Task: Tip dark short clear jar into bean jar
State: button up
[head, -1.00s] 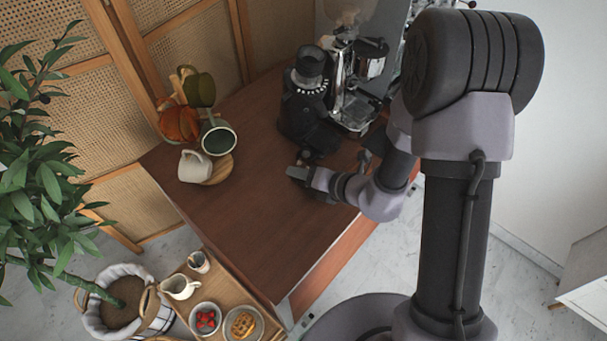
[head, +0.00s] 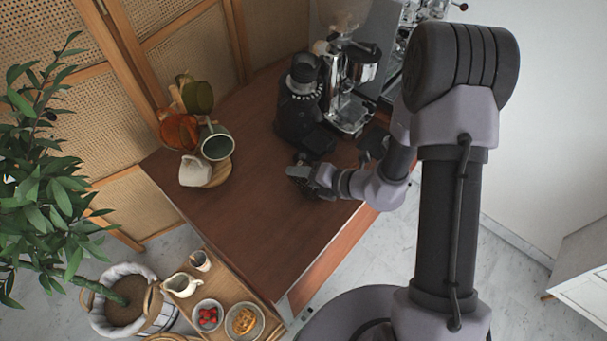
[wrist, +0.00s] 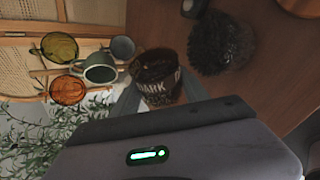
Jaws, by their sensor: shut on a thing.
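My gripper (head: 302,175) is low over the front right part of the wooden cart top in the head view. In the wrist view its fingers (wrist: 158,92) are shut on a short clear jar (wrist: 158,80) with dark contents and a pale label partly reading "ARK". A round, dark, grainy mass (wrist: 222,43) lies right of the held jar in the wrist view. I cannot tell whether it is the bean jar or loose beans. In the head view the hand largely hides the held jar.
A black grinder (head: 298,98) and a chrome machine (head: 348,100) stand behind the gripper. A lower tray (head: 222,280) holds a pitcher and small dishes. The cart top's middle is clear.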

jog(key=shift+s+f+m+g+y+p, duration=0.1)
jog(key=shift+s+m+g+y+p, duration=0.4)
jog(key=shift+p, duration=0.95)
jog(key=shift+w+r+g+p, duration=0.2)
jog(key=shift+w+g+p, duration=0.2)
jog(key=shift+p, duration=0.35)
jog(key=shift+w+d+r+m+g+y+p, duration=0.1)
jog(key=shift+w+r+m+g+y+p, duration=0.25)
jog(key=shift+m+y+p, duration=0.25)
jog(key=shift+w+d+r+m+g+y+p, duration=0.1)
jog(key=shift+r+m+g+y+p, duration=0.2)
jog(key=shift+p, duration=0.15)
jog(key=shift+w+d+r+m+g+y, duration=0.25)
jog(key=shift+w+r+m+g+y, duration=0.1)
jog(key=shift+m+y, duration=0.45)
